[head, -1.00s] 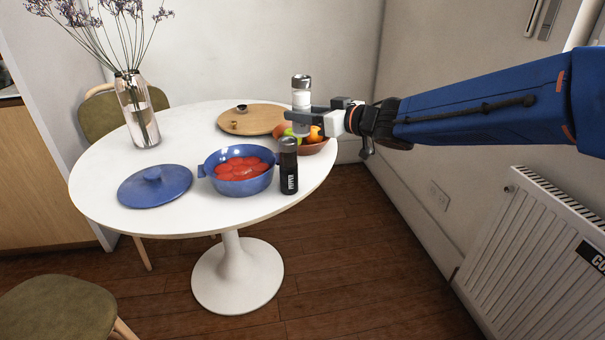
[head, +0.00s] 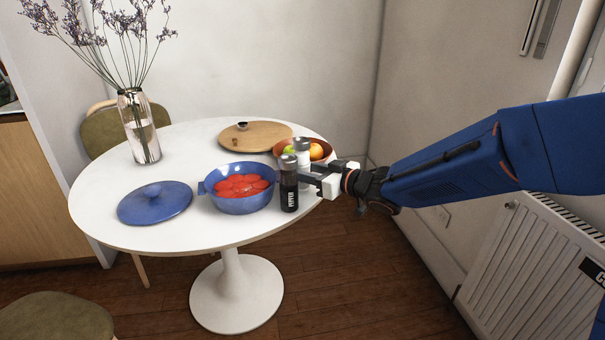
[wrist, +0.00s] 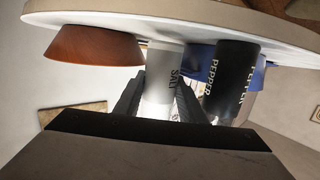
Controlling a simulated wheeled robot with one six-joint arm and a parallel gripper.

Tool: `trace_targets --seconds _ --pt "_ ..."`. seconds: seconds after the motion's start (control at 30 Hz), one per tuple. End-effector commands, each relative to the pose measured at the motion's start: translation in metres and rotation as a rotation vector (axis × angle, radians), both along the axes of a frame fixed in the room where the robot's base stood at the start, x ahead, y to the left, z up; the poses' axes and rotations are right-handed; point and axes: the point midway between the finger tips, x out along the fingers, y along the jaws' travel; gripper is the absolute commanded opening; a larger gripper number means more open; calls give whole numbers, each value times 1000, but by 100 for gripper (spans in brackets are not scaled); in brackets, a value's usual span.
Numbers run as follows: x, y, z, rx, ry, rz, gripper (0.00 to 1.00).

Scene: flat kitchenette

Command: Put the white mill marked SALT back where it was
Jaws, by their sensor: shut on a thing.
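The white SALT mill (head: 303,157) with a silver top is upright near the table's right edge, just behind and right of the black PEPPER mill (head: 289,190). My gripper (head: 308,174) is shut on it, reaching in from the right. In the wrist view, which looks upside down, the SALT mill (wrist: 160,75) is between the two dark fingers, with the PEPPER mill (wrist: 230,80) close on its right. The PEPPER mill partly hides the SALT mill in the head view. I cannot tell whether the SALT mill's base touches the table.
The white round table (head: 165,232) holds a blue pot (head: 240,204) with red food, its blue lid (head: 155,204), a wooden board (head: 262,139), a flower vase (head: 141,130), and a fruit bowl (head: 323,158) right behind the SALT mill. A radiator (head: 530,250) stands at right.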

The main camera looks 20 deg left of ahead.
Motion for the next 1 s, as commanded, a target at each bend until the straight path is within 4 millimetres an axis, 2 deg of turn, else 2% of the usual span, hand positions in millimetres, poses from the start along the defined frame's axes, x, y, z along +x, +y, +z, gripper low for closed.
trace_targets --seconds 0.1,0.47,0.5,0.9,1.0 --pt "0 0 -9 1 0 0 6" --pt "0 0 -12 1 -1 0 6" --pt "0 0 -12 1 -1 0 43" --pt "0 -1 -8 1 -1 0 44" --pt "-3 -12 -6 1 -2 -3 44"
